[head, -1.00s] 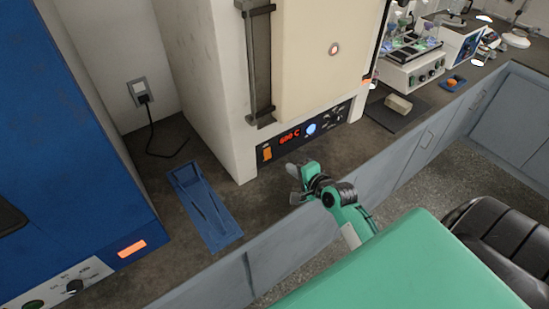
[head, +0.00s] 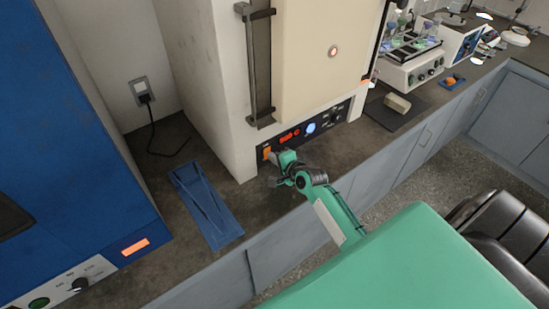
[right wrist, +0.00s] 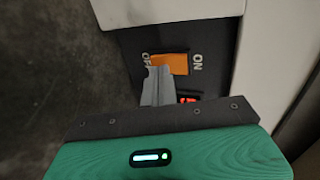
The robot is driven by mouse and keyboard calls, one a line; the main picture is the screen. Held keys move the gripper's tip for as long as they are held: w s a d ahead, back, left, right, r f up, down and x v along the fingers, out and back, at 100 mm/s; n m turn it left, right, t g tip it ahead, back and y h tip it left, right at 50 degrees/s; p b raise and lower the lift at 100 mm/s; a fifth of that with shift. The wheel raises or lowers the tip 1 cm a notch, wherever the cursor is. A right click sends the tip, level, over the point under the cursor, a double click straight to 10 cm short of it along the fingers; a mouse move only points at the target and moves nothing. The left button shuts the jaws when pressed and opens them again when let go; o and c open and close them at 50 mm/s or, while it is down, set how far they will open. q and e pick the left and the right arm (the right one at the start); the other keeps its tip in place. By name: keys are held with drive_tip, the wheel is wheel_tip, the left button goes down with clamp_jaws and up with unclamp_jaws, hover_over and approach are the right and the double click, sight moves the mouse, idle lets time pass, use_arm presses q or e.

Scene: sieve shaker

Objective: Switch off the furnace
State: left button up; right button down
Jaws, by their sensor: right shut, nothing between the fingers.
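The furnace (head: 220,90) is a tall cream box with a closed door. Its black front panel carries a red lit display (head: 290,136), a round blue-lit part and an orange switch (head: 266,152). In the right wrist view the orange switch (right wrist: 169,64) lies between an "OFF" label on the left and an "ON" label on the right. My right gripper (head: 274,158) is shut and empty, its fingertips (right wrist: 154,72) at the switch's OFF-side edge. Whether they touch it I cannot tell. My left gripper is not in view.
A blue tray-like piece (head: 205,205) lies on the dark bench left of my right gripper. A blue machine (head: 80,130) stands at the far left. A light block on a dark mat (head: 385,118) and a shaker (head: 412,68) with flasks are to the right.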

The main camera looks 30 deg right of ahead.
drive_tip(key=shift+w+f+t+b, duration=0.15)
drive_tip(key=shift+f+t+b, duration=0.25)
drive_tip(key=shift+b, duration=0.7)
drive_tip(key=shift+r+p, duration=0.35)
drive_tip(key=shift+p, duration=0.05)
drive_tip(key=shift+r, duration=0.1)
drive_tip(key=shift+r+p, duration=0.85)
drive_tip(key=shift+p, duration=0.1)
drive_tip(key=shift+w, duration=0.1)
